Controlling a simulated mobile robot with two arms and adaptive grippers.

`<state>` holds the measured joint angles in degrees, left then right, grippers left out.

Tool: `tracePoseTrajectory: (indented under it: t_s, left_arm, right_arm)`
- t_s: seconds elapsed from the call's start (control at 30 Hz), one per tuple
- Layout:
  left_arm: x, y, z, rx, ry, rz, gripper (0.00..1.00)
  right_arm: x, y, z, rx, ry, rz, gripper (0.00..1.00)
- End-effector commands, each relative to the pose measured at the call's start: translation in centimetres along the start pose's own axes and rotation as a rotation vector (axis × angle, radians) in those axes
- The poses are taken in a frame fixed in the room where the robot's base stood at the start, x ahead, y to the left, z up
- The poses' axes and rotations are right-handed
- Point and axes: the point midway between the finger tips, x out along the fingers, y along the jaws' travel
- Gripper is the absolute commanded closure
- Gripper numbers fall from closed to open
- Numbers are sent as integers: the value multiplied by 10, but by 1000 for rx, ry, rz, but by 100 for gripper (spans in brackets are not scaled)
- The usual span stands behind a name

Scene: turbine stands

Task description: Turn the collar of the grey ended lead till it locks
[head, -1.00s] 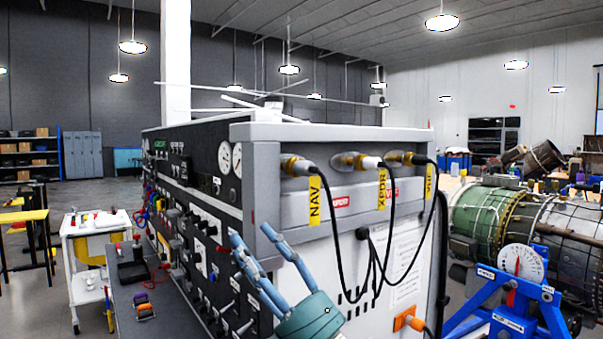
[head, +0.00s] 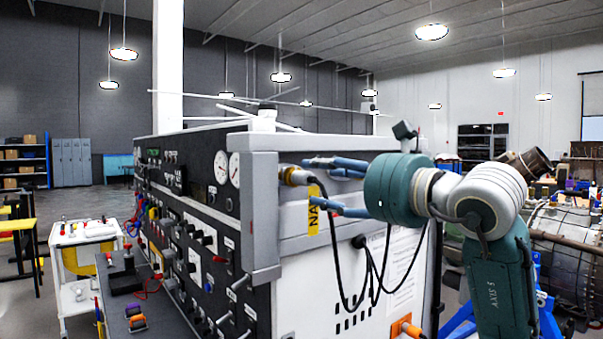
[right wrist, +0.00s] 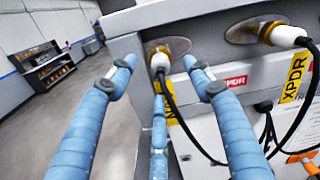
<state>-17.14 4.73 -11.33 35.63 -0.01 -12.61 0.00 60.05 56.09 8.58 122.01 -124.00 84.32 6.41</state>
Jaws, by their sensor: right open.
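The grey ended lead (head: 300,177) is plugged by its gold collar into the left socket on the end panel, above the yellow NAV tag (head: 313,212). In the right wrist view the lead's collar (right wrist: 157,50) shows between and beyond my fingertips, with its pale grey end tilted down and a black cable hanging from it. My right gripper (head: 311,182) is open, its blue fingers pointing at this lead from the right. In the right wrist view the fingers of my right gripper (right wrist: 158,72) are spread around the lead's line, seemingly not touching it. My left gripper is out of view.
A white ended lead (right wrist: 287,35) sits in the socket to the right, above the XPDR tag (right wrist: 294,76). Black cables (head: 350,290) hang in front of the panel. The grey cabinet edge (head: 260,215) stands close left of the lead. A white cart (head: 80,235) stands far left.

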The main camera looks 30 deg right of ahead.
Motion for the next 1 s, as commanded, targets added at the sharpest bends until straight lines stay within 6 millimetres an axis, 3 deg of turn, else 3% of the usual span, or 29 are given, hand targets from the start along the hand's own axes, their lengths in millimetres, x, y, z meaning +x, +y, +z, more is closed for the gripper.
tracePoseTrajectory:
  t_s: [0.2, 0.33, 0.5, 0.77, 1.0]
  left_arm:
    - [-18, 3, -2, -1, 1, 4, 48]
    - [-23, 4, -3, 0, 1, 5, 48]
    - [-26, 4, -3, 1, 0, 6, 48]
    - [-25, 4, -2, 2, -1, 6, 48]
    - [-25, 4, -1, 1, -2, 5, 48]
  right_arm:
    - [43, 1, 3, 4, 1, 5, 50]
    - [60, 1, 2, 3, 1, 4, 50]
    - [71, 1, 1, 0, 0, 2, 50]
    - [72, 1, 0, 0, -1, 2, 50]
    - [72, 1, 0, 0, -1, 2, 93]
